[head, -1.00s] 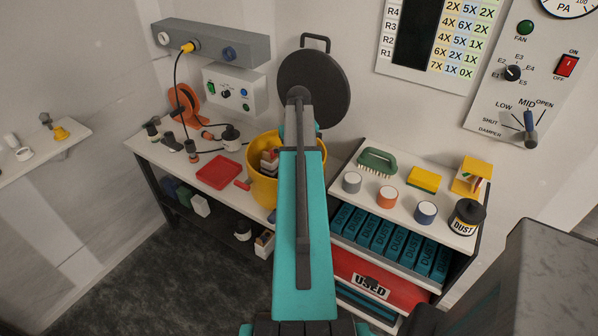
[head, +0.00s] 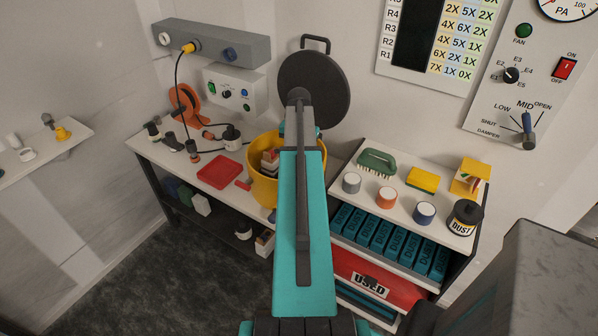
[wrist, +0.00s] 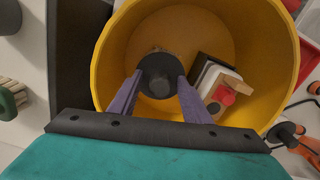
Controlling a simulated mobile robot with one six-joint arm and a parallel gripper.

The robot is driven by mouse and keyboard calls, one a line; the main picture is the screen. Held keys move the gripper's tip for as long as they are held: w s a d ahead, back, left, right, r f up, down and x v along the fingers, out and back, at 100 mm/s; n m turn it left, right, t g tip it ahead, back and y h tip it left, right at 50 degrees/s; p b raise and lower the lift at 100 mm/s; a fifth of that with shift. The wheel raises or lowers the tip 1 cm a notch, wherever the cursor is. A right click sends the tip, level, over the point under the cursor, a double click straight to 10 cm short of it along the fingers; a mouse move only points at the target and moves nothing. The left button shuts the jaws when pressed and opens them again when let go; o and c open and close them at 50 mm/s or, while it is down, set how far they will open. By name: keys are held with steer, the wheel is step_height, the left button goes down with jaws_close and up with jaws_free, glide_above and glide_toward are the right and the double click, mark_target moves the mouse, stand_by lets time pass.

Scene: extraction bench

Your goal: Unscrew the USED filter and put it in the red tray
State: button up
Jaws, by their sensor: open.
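The yellow drum (head: 264,185) stands open on the bench, and its inside shows in the wrist view (wrist: 110,55). A dark round part (wrist: 160,75) is inside it, possibly the filter; no USED label shows on it. My gripper (wrist: 158,88) is open over the drum, its two purple fingers on either side of the dark part. I cannot tell whether they touch it. In the head view my arm hides the gripper. The red tray (head: 220,172) lies empty on the bench, left of the drum. A red bin (head: 350,272) labelled USED sits on the right shelf.
White, dark and red pieces (wrist: 220,88) lie in the drum, right of the fingers. A black lid (head: 315,85) stands raised behind it. A small red piece (head: 243,185) lies between tray and drum. A brush (head: 377,162) and a DUST jar (head: 465,217) stand on the right shelf.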

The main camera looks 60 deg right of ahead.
steer(key=shift+m+p, duration=0.35)
steer(key=shift+m, duration=2.25)
steer(key=shift+c, duration=0.5)
jaws_close()
steer(key=shift+n, duration=0.3)
steer(key=n+p, duration=0.1)
steer(key=n, duration=1.2)
steer(key=shift+p, duration=0.35)
steer(key=n, duration=0.7)
steer(key=shift+p, duration=0.3)
steer(key=shift+r+n, duration=0.1)
steer(key=shift+n, duration=3.4)
